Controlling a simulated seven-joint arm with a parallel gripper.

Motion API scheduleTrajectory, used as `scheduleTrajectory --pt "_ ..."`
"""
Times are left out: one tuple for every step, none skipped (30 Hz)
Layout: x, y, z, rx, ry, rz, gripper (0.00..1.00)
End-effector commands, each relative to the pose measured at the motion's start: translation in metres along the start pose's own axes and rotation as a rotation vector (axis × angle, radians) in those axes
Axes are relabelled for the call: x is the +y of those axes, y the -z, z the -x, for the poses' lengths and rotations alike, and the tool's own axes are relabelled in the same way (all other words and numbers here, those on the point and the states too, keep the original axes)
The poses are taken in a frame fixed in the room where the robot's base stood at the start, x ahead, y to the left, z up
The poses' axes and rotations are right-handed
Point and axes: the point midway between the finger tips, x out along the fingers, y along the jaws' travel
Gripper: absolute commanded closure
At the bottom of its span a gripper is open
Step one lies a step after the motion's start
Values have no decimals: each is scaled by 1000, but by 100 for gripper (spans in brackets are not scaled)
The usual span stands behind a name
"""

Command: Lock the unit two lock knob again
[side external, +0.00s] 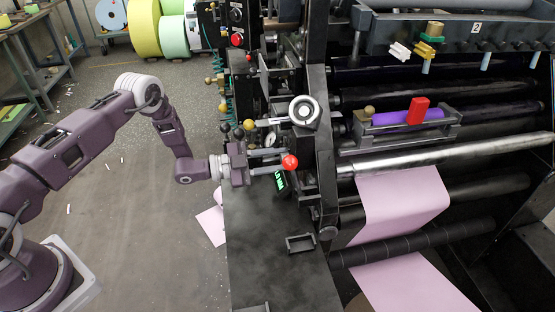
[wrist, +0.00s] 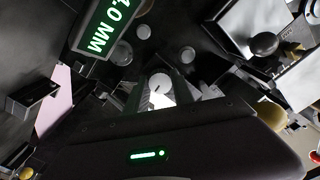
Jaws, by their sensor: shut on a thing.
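My gripper (side external: 275,164) reaches in from the left to the black machine's side, with its fingers close to a red ball (side external: 290,161). The fingers are shut on a small knob, which I take to be the lock knob; the side external view mostly hides it. In the wrist view, a pale round knob face (wrist: 159,84) with a dark mark shows just past the gripper's dark body (wrist: 180,140). Whether the knob is turned to locked or unlocked cannot be told. A display with green digits (side external: 280,181) sits just below the fingers; in the wrist view the display (wrist: 103,27) reads "MM".
A grey handwheel (side external: 304,111) stands above right of my gripper, and yellow and black ball levers (side external: 249,125) stand close above it. A black handle (side external: 300,243) lies below on the dark panel. Pink web (side external: 400,200) runs over rollers at right. Open floor lies left.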

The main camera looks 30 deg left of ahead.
Motion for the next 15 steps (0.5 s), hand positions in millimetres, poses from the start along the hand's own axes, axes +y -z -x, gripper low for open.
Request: scheduleTrajectory --pt "0 0 0 0 0 -24 100" --pt "0 0 0 0 0 -41 100" --pt "0 0 0 0 0 -59 100" --pt "0 0 0 0 0 -73 100" --pt "0 0 0 0 0 -85 100" --pt "0 0 0 0 0 -101 100" --pt "0 0 0 0 0 -110 100" --pt "0 0 0 0 0 -119 100" --pt "0 0 0 0 0 -130 100" --pt "0 0 0 0 0 -136 100" --pt "0 0 0 0 -1 -142 100" --pt "0 0 0 0 -1 -149 100" --pt "0 0 0 0 -1 -153 100" --pt "0 0 0 0 -1 -157 100" --pt "0 0 0 0 -1 -160 100"
